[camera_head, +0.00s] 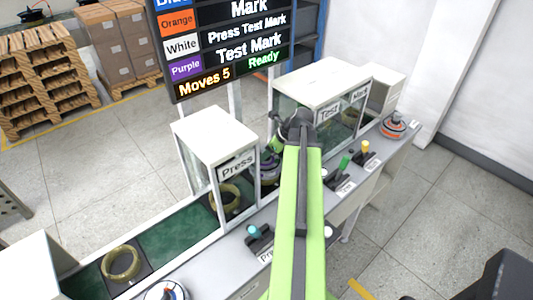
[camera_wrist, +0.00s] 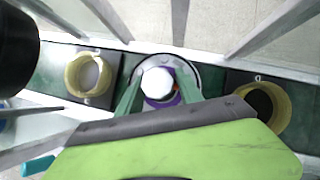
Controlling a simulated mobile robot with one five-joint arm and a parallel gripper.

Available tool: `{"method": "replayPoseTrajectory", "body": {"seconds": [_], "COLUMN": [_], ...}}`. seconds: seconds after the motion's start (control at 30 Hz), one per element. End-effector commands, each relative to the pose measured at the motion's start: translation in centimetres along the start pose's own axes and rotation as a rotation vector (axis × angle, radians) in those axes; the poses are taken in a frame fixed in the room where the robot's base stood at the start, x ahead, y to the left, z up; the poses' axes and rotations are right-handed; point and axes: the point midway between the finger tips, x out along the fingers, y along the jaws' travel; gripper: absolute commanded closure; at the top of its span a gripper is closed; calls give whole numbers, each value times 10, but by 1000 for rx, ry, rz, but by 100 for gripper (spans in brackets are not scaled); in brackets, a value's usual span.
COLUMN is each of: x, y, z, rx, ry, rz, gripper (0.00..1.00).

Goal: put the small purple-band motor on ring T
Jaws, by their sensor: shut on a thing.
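The small purple-band motor (camera_wrist: 159,84) has a white round top and a purple band low on its side. My gripper (camera_wrist: 160,96) has its green fingers on both sides of it and is shut on it. Below it is a dark round base with a pale rim, between two brass rings; I cannot tell whether the motor touches it. In the head view my gripper (camera_head: 271,152) is between the Press and Test booths, and my arm partly hides the spot. The left brass ring (camera_wrist: 77,83) and right brass ring (camera_wrist: 279,112) carry marks too small to read.
The Press booth (camera_head: 205,140) stands left of my gripper and the Test booth (camera_head: 318,80) right. Levers line the front counter. An orange motor (camera_head: 393,122) sits at the right end. Another brass ring (camera_head: 121,264) lies on the left belt. A sign (camera_head: 222,45) reads "Moves 5 Ready".

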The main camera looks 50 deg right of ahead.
Motion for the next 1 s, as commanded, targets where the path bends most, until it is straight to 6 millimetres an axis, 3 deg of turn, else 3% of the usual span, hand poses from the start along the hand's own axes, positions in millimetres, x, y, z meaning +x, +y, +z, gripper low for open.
{"method": "replayPoseTrajectory", "body": {"seconds": [0.13,0.17,0.3,0.67,1.0], "x": [2,2,1,-6,-86], "y": [0,0,0,0,0], "z": [-1,-1,-1,1,5], "rx": [1,0,1,2,4], "ry": [-3,0,0,0,0], "rz": [0,0,0,-1,-2], "gripper": [100,53,35,35,35]}}
